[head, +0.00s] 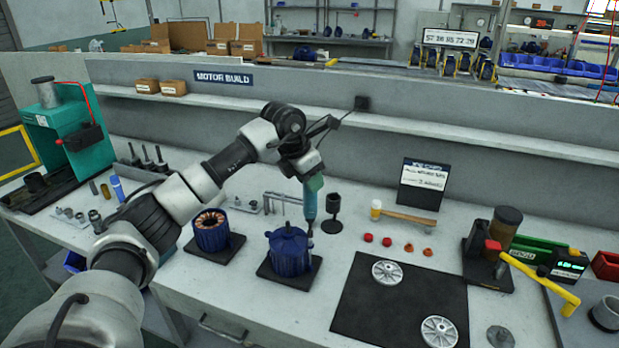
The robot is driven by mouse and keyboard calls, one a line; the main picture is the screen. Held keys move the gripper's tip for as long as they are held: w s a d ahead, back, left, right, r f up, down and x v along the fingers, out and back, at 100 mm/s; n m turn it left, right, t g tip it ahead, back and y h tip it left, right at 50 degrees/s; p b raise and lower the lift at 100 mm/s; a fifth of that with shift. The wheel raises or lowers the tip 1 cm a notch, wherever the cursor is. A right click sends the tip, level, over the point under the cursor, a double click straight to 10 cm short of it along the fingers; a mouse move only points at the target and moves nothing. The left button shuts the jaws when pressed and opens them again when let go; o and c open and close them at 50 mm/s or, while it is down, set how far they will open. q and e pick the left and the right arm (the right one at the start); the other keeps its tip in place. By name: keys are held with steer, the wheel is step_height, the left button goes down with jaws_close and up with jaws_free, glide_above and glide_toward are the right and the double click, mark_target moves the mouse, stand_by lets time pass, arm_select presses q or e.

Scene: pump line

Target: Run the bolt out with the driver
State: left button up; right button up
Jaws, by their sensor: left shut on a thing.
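My left gripper (306,172) is shut on a teal driver (310,201), which hangs nearly upright with its tip down. The tip is at the right rear edge of a blue motor housing (289,253) standing on a dark base plate. I cannot make out a bolt at the tip, nor tell whether the tip touches the housing. My right gripper is not in view.
Another blue housing with copper windings (210,232) stands to the left. A black mat (400,310) with two pale discs lies to the right. Behind it are a mallet (405,215), small red and orange caps, and a sign (423,180). A teal press (60,130) stands far left.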

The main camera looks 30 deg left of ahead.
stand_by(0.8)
arm_select(q)
steer(key=shift+f+b, duration=0.55)
steer(key=shift+f, duration=0.3)
stand_by(0.4)
steer(key=shift+s+d, duration=0.1)
steer(key=shift+s, duration=0.05)
stand_by(1.2)
steer(key=shift+s+p, duration=0.1)
steer(key=shift+p, duration=0.35)
stand_by(0.9)
steer(key=shift+r, duration=0.15)
steer(key=r+p, duration=0.3)
steer(key=r, duration=0.2)
steer(key=shift+w+r+p, duration=0.1)
steer(key=shift+w+p, duration=0.1)
steer(key=shift+p, duration=0.2)
steer(key=shift+w, duration=0.1)
